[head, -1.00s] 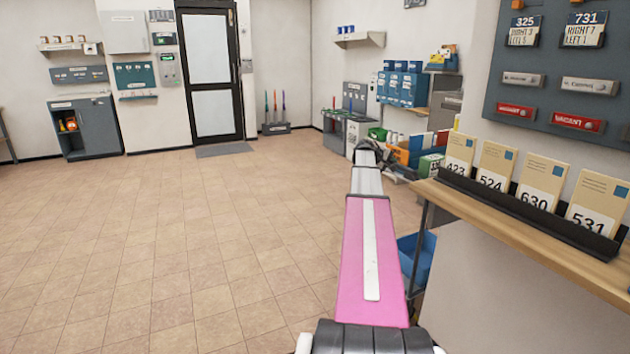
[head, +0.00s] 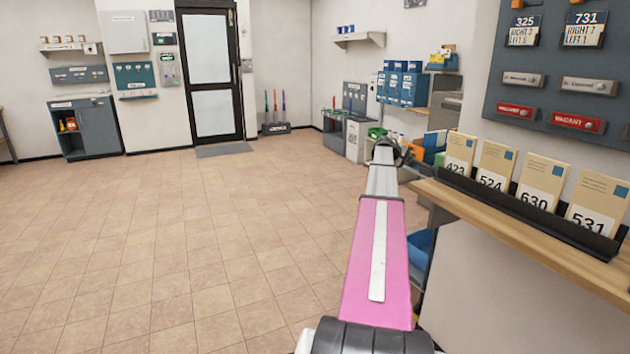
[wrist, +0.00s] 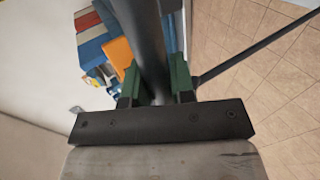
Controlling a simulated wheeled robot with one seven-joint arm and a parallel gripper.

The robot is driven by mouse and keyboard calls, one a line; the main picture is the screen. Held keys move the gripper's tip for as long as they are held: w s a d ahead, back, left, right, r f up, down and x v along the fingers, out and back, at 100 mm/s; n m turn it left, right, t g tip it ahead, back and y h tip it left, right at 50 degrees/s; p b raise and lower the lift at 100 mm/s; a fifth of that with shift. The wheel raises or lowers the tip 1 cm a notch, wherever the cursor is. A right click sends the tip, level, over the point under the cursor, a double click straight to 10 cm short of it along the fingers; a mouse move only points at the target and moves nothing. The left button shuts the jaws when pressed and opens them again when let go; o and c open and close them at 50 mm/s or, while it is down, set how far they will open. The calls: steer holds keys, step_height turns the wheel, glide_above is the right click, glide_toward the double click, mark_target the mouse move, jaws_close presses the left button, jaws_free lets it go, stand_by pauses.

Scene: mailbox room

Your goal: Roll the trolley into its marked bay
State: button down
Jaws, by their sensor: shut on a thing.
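My gripper (wrist: 156,88) has green fingers closed around a dark round bar (wrist: 146,35), which looks like the trolley's handle. Beside the bar, in the wrist view, lie blue, red, white and orange boxes (wrist: 118,50), apparently the trolley's load. A thin dark rod (wrist: 250,48) runs off to the right over the tiles. In the head view the trolley's load (head: 434,142) shows only in part, past the end of my arm and behind the counter with cards. The trolley's wheels are hidden. I cannot make out a marked bay in either view.
A wooden counter (head: 520,228) with numbered cards stands close on the right, with a blue bin (head: 420,250) below it. Cabinets (head: 347,130) and a white bin stand along the back right wall. The tiled floor (head: 170,230) at left and centre is clear up to the door.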

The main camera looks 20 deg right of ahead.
steer(key=shift+w+d, duration=0.1)
steer(key=shift+d, duration=0.4)
steer(key=d, duration=0.3)
steer(key=shift+w, duration=0.15)
stand_by(0.4)
steer(key=c, duration=0.8)
jaws_free()
steer(key=shift+o, duration=0.2)
steer(key=v, duration=0.9)
